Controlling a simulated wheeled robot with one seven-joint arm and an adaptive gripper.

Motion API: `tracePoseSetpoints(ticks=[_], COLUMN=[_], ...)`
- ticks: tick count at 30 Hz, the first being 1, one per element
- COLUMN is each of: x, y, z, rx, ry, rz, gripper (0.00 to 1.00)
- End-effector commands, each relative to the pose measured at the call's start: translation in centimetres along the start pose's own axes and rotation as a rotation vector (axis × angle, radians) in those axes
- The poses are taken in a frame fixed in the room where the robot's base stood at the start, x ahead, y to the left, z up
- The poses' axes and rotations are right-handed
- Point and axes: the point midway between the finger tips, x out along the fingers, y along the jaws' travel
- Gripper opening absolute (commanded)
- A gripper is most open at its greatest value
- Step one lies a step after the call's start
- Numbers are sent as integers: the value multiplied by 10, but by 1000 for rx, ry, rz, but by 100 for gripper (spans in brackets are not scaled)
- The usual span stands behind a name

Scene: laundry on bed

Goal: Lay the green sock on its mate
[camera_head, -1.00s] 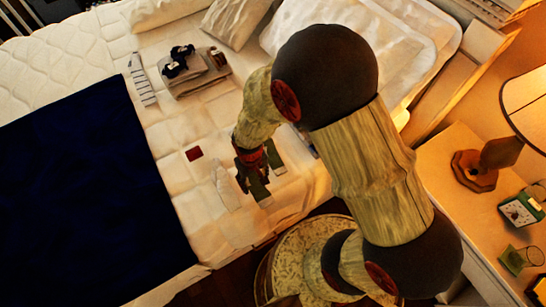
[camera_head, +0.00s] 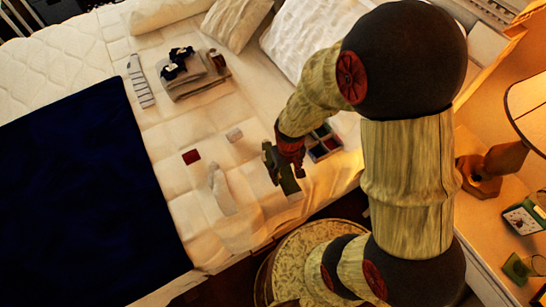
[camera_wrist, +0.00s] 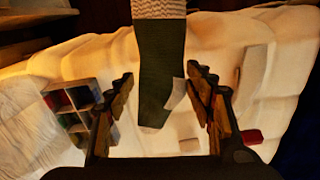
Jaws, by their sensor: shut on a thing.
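A dark green sock (camera_wrist: 160,75) with a pale heel, toe and ribbed cuff fills the middle of the wrist view, between the fingers of my gripper (camera_wrist: 160,105). My gripper is shut on it. In the head view, my gripper (camera_head: 283,163) is above the bed's near right part, and the green sock (camera_head: 289,182) shows at its lower side. I cannot make out a second green sock now; the arm, gripper and held sock cover part of the bed.
On the bed (camera_head: 190,213) lie a white sock (camera_head: 220,190), a red cloth (camera_head: 191,156), a small pale item (camera_head: 234,134), a striped sock (camera_head: 140,80) and folded clothes (camera_head: 190,75). A compartment box (camera_head: 322,143) stands right of my gripper. A navy blanket (camera_head: 85,190) covers the left.

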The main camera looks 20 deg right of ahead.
Motion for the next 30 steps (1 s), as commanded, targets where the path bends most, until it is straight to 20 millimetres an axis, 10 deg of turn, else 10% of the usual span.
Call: tracePoseSetpoints(ticks=[5, 18, 30], x=[3, 47, 96], y=[-2, 9, 13], z=[8, -80, -120], rx=[-81, -90, -90], ry=[-16, -17, -16], rz=[-2, -2, -2], gripper=[37, 37, 37])
